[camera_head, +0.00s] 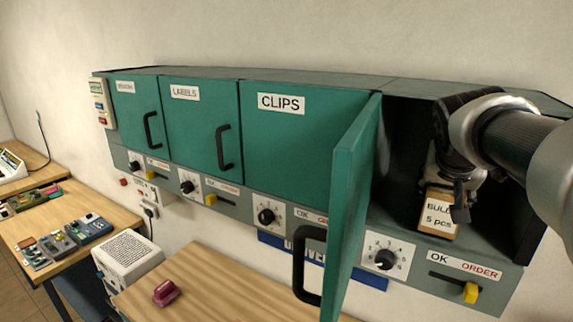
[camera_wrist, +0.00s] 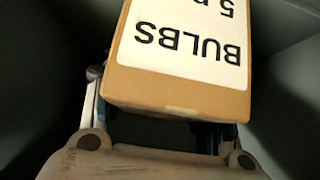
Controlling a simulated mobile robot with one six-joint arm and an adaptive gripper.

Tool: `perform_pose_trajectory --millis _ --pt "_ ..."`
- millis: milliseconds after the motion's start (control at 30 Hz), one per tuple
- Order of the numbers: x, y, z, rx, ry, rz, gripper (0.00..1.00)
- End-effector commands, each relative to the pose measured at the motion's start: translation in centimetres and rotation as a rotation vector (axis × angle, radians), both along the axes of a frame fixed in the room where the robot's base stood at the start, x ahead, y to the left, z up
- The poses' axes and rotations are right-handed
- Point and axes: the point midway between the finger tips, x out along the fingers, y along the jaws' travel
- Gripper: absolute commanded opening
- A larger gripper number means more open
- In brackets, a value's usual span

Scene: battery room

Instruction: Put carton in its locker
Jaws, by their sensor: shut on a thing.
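The carton (camera_head: 437,213) is a small brown box with a white label reading "BULBS 5 pcs" in part. My gripper (camera_head: 452,190) is shut on it, inside the open rightmost locker (camera_head: 405,135). In the head view the carton is low in the compartment, near its front edge; I cannot tell whether it touches the floor. In the wrist view the carton (camera_wrist: 180,55) fills the upper middle, held between the fingers, with dark walls around. The locker's green door (camera_head: 352,200) is swung open to the left of the compartment. My arm hides part of the compartment's right side.
Shut lockers labelled "CLIPS" (camera_head: 290,130) and "LABELS" (camera_head: 200,125) and another stand to the left. A dial (camera_head: 385,260) and a yellow slider (camera_head: 470,292) sit below the open locker. A wooden table (camera_head: 205,290) holds a dark red object (camera_head: 165,292).

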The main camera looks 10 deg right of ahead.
Motion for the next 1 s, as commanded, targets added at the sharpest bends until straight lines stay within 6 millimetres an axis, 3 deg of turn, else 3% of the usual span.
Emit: perform_pose_trajectory --millis 400,533,900,933,1000 --pt "4.3 -3.3 0.2 -0.001 -0.001 0.000 0.14" --pt "4.1 -3.0 -1.4 0.000 -0.001 0.001 0.14" --pt "4.1 -3.0 -1.8 -0.001 -0.003 0.001 0.14" --pt "4.0 -3.0 -1.8 0.001 0.000 0.001 0.55" --pt "4.0 -3.0 -1.8 0.000 0.000 0.001 0.60"
